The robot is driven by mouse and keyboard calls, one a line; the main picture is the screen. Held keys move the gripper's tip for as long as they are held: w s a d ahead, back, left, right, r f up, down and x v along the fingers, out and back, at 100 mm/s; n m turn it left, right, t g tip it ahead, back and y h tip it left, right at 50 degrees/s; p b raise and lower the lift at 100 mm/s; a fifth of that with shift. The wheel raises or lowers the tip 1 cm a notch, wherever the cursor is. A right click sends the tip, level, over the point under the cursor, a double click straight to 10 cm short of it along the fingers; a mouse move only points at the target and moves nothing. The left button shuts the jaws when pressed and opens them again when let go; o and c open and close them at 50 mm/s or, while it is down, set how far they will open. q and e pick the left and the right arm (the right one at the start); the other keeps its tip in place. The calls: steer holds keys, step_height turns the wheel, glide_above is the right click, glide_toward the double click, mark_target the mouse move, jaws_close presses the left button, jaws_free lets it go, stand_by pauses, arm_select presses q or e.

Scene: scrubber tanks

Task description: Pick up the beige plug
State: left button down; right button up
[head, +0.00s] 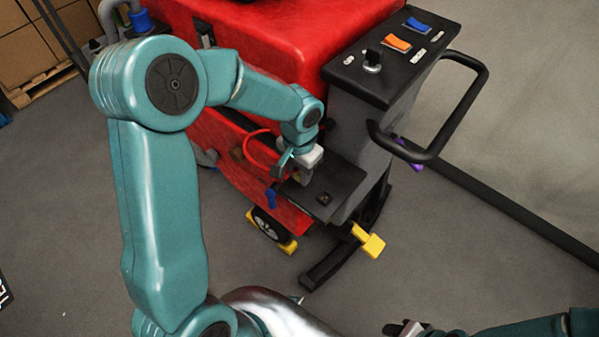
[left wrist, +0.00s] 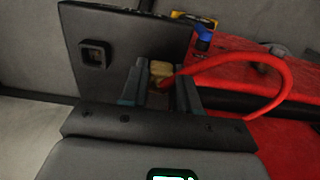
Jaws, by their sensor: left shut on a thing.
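The beige plug (left wrist: 160,69) shows in the left wrist view between the fingers of my left gripper (left wrist: 161,88). My left gripper is shut on it. A red cable (left wrist: 235,62) runs from the plug and curves off to the right. In the head view my left gripper (head: 292,172) is low at the side of the red machine, by the black shelf (head: 346,180); the plug is not clearly visible there. A square socket (left wrist: 95,54) is on the black plate, left of the plug in the wrist view. My right gripper (head: 405,328) is partly in view at the bottom edge; its jaws are unclear.
The red scrubber machine (head: 275,40) has a black control panel (head: 392,60) and a black handle loop (head: 470,105) at right. A yellow pedal (head: 369,241) and a wheel (head: 268,224) are low down. A blue lever (head: 270,198) is near the gripper. Floor at right is mostly clear.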

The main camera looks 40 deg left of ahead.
arm_select(q)
step_height(320, 180, up, 19)
steer(key=p, duration=0.1)
step_height(320, 180, down, 6)
steer(key=b, duration=0.4)
steer(key=shift+r, duration=0.2)
steer(key=d+f, duration=0.1)
steer(key=d, duration=0.6)
steer(key=shift+s+d+f+b, duration=0.35)
steer(key=shift+b, duration=0.05)
steer(key=shift+f, duration=0.1)
